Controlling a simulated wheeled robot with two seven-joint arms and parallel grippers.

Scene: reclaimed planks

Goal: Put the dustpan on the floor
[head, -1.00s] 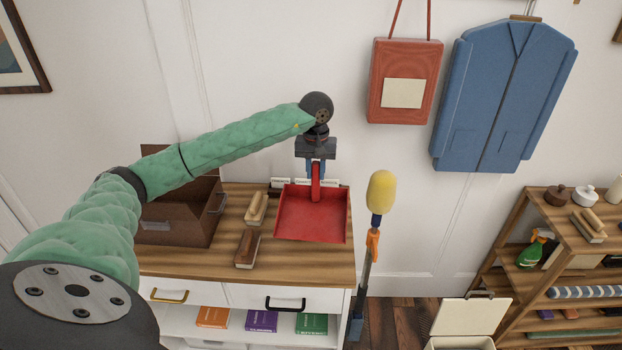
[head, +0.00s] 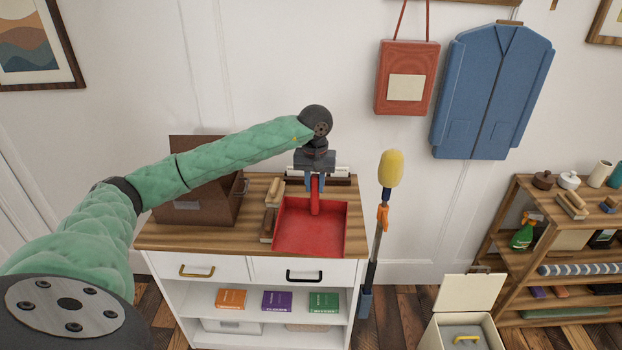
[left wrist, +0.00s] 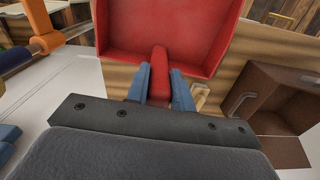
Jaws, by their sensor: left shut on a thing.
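The red dustpan (head: 309,231) is over the wooden top of the white cabinet, its pan toward me and its handle toward the wall. My left gripper (head: 315,184) is shut on the dustpan's handle. In the left wrist view the blue fingers of the gripper (left wrist: 159,85) sit on both sides of the red handle, and the pan (left wrist: 165,30) extends beyond them. I cannot tell for sure whether the pan touches the cabinet top. The plank floor (head: 400,318) shows to the right of the cabinet. My right gripper is not in view.
Brushes (head: 273,192) lie left of the dustpan, beside a brown box (head: 190,205). A yellow-headed duster (head: 391,168) stands right of the cabinet. A cream lidded bin (head: 468,294) and a wooden shelf (head: 510,225) are farther right. Some floor between duster and bin is clear.

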